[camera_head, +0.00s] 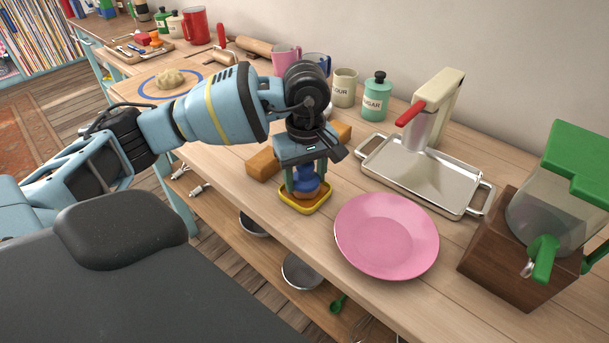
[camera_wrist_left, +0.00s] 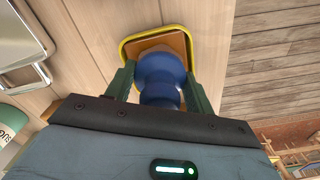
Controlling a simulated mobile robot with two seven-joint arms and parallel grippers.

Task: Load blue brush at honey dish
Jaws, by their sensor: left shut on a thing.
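My left gripper (camera_head: 307,175) is shut on the blue brush (camera_head: 306,181), with a finger on each side of its blue handle. In the left wrist view the brush (camera_wrist_left: 160,78) stands between the green fingers (camera_wrist_left: 158,88). The honey dish (camera_head: 293,207) is a small yellow-rimmed dish with amber-brown contents, on the counter beneath the gripper. The brush's lower end is at the dish; its bristles are mostly hidden, so I cannot tell how deep they sit. The dish's yellow rim also shows in the left wrist view (camera_wrist_left: 126,50). My right gripper is not in view.
A pink plate (camera_head: 386,235) lies just right of the dish. A wooden block (camera_head: 263,164) is behind and left of it. A metal tray (camera_head: 425,180) with a red-handled press stands at the back right. A green-topped dispenser (camera_head: 535,230) stands at the right. Open shelves with bowls are below.

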